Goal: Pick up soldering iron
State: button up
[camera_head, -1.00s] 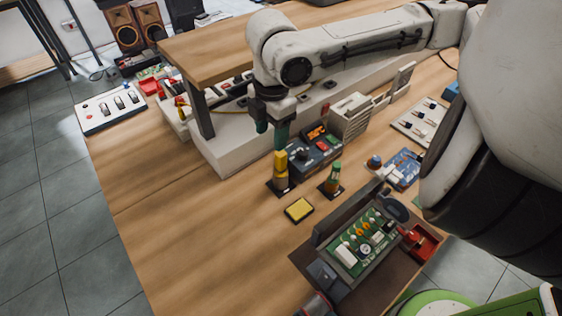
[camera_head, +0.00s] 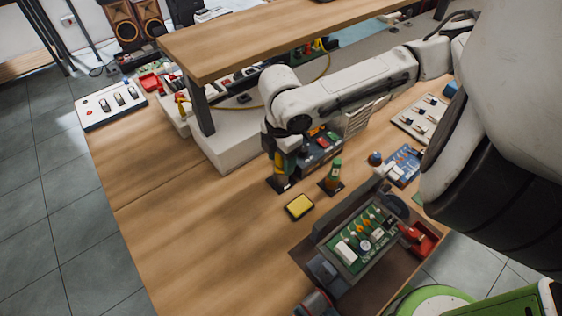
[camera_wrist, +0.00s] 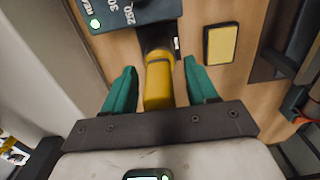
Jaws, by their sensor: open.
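The soldering iron, with a yellow handle (camera_wrist: 159,80), stands in a dark holder (camera_head: 280,184) on the workbench. In the wrist view its handle lies between the two teal fingers of my gripper (camera_wrist: 160,72), with a gap visible on each side. My gripper (camera_head: 285,162) is open and around the handle, pointing down. In the head view the fingers hide most of the handle. The iron's lower end is hidden in the holder.
A dark soldering station (camera_head: 318,150) stands just behind the holder. A yellow sponge tray (camera_head: 299,206) lies in front. A circuit board (camera_head: 362,238) sits in a fixture. The bench's left front is clear.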

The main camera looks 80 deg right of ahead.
jog(key=shift+f, duration=0.2)
jog(key=c, duration=1)
jog(key=shift+r, duration=0.2)
